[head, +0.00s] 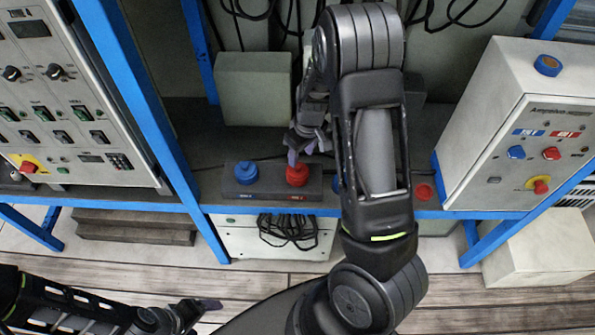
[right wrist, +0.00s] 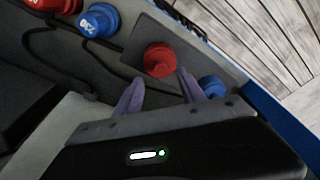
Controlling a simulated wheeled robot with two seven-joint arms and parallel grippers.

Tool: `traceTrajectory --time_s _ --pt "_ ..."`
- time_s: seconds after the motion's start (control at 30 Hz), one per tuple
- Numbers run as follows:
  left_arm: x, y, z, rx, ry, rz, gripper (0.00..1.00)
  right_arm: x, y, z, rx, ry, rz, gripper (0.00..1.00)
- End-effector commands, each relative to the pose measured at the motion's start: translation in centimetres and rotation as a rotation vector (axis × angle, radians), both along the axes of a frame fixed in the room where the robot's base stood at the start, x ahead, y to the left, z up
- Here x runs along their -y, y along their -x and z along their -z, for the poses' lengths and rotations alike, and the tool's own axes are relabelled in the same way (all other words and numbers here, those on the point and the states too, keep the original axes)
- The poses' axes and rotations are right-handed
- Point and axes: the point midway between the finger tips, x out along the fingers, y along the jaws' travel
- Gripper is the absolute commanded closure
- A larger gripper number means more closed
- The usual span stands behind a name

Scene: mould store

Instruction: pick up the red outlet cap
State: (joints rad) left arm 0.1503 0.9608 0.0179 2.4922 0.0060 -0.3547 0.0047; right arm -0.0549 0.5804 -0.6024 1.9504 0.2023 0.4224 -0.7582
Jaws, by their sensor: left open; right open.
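The red outlet cap (head: 297,174) sits upright on the right part of a dark block (head: 268,196) on the shelf. A blue cap (head: 246,172) stands to its left on the same block. My right gripper (head: 309,144) is open, close to the red cap on its far side. In the right wrist view, the red cap (right wrist: 160,58) lies just beyond and roughly between the two open fingertips (right wrist: 160,77); nothing is held. The blue cap (right wrist: 211,86) is partly hidden by the right-hand finger. My left gripper (head: 207,304) is open and empty, low over the floor.
More blue (right wrist: 99,20) and red (right wrist: 55,4) pieces lie nearby, with dark cable around them. Blue frame posts (head: 150,105), a control panel (head: 65,95) on the left and a white box (head: 525,125) on the right bound the shelf. My right arm hides part of the shelf.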

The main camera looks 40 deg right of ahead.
Motion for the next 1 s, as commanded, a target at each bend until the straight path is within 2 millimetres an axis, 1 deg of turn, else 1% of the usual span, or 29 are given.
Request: traceTrajectory --time_s 0.03,0.1,0.37,0.47,0.57,0.7,0.8,0.9,1.0 --pt "0.0 0.0 0.0 0.0 0.0 0.0 0.19 0.0 0.0 0.6 -0.003 0.0 0.0 0.53" --pt "0.0 0.0 0.0 0.0 0.0 0.0 0.19 0.0 -0.1 1.1 -0.001 0.0 0.001 0.53" --pt "0.0 0.0 0.0 0.0 0.0 0.0 0.19 0.0 -0.2 1.1 0.0 0.0 0.001 0.53" --pt "0.0 0.0 -0.1 0.0 0.0 0.0 0.19 0.0 -0.2 1.4 -0.001 0.0 0.002 0.53" --pt "0.0 0.0 -0.4 -0.001 -0.001 -0.001 0.19 -0.1 -0.4 2.4 -0.003 -0.001 0.0 0.53" --pt "0.0 0.1 -1.0 -0.003 -0.003 -0.001 0.19 -0.2 -0.9 4.3 -0.004 -0.001 0.002 0.53" --pt "-0.1 0.1 -1.0 -0.004 -0.002 -0.001 0.19 -0.2 -1.1 5.7 -0.003 -0.001 0.002 0.53" --pt "-0.1 0.1 -1.0 -0.004 -0.002 -0.001 0.19 -0.2 -1.2 6.2 0.0 0.0 0.001 0.53" --pt "-0.1 0.1 -0.9 -0.004 -0.003 -0.001 0.19 -0.2 -1.3 6.3 0.001 0.0 0.001 0.53"
